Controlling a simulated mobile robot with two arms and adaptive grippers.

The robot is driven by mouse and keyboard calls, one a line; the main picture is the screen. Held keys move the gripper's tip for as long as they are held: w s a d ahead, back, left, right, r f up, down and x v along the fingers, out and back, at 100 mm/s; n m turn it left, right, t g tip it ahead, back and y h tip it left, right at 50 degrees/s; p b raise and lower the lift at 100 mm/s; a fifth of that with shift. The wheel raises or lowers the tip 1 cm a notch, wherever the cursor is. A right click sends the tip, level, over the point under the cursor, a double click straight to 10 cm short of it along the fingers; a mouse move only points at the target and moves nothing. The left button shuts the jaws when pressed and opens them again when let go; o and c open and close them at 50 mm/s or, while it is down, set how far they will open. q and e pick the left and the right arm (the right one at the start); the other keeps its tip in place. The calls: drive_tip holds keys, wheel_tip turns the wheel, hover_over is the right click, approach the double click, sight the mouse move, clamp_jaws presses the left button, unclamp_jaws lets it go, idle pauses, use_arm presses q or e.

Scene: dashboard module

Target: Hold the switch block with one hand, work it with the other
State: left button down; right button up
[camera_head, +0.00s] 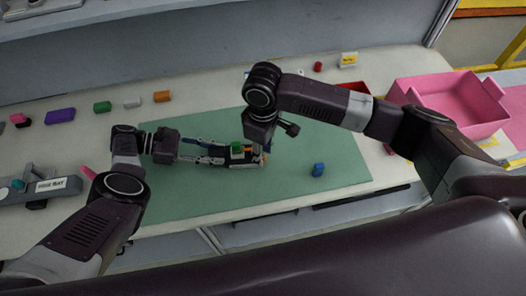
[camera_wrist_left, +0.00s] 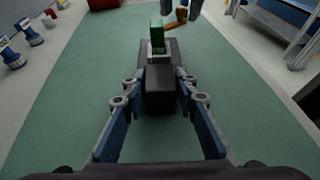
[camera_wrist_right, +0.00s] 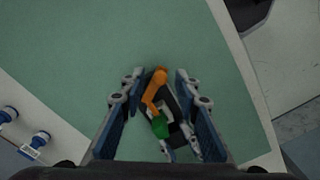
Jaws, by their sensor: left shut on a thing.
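The switch block is a dark block with a green part (camera_head: 237,148) and an orange lever. It lies on the green mat (camera_head: 190,205). My left gripper (camera_head: 215,155) is shut on it from the left side. In the left wrist view the dark block (camera_wrist_left: 160,92) sits between the fingers, with the green part (camera_wrist_left: 156,36) and orange lever (camera_wrist_left: 176,19) at its far end. My right gripper (camera_wrist_right: 160,86) points down over that end with its fingers apart. In the right wrist view the orange lever (camera_wrist_right: 155,90) shows between them; I cannot tell whether they touch it.
A small blue piece (camera_head: 319,169) stands on the mat to the right. A pink bin (camera_head: 450,90) and a red container (camera_head: 357,88) are at the right. Several small coloured blocks, including a purple one (camera_head: 60,116), line the back left. A grey labelled fixture (camera_head: 40,190) is at the left.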

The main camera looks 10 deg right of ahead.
wheel_tip(320, 180, up, 12)
idle(0.4)
drive_tip(key=shift+f, duration=0.15)
use_arm(q)
drive_tip(key=c, duration=1.5)
unclamp_jaws()
drive_tip(key=shift+o, duration=0.2)
